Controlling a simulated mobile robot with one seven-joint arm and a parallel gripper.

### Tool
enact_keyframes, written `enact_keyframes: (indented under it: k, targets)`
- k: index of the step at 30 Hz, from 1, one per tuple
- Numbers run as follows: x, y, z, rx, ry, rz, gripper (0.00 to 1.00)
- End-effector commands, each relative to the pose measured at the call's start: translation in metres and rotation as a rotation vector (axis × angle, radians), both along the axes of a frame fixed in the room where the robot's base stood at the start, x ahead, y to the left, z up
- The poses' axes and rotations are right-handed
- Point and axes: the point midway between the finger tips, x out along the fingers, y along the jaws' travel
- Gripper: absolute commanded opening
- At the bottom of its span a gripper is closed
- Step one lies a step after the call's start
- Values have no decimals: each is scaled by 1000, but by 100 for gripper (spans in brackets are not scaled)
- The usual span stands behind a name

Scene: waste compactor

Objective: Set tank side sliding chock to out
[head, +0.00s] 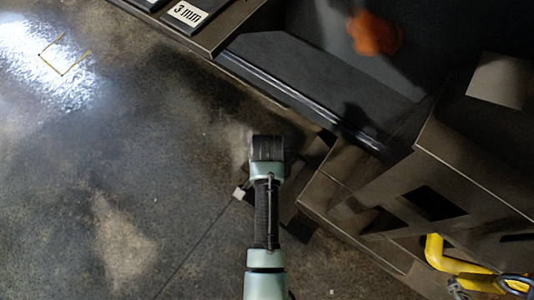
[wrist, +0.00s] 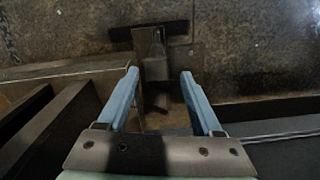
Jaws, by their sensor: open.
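In the wrist view, a metal piece that looks like the sliding chock (wrist: 155,66) stands between the finger lines of my gripper (wrist: 159,73). It has an upright grey block and a dark crossbar (wrist: 150,31) beyond it. My gripper's two blue fingers are open, one on each side of the piece, with a visible gap on both sides. I cannot tell how far below the fingertips it lies. In the head view, my arm's end hides the fingers, and the chock cannot be made out clearly.
In the head view, a dark steel frame (head: 345,185) with square openings stands at right, with a yellow part (head: 450,262) near its foot. A dark trough (head: 315,75) runs above. A "3 mm" label (head: 188,13) is top left. The concrete floor (head: 120,160) at left is clear.

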Motion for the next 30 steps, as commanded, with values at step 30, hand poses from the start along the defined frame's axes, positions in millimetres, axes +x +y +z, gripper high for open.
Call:
enact_keyframes:
  k: [30]
  targets:
    - [0, 1, 37, 1, 1, 2, 67]
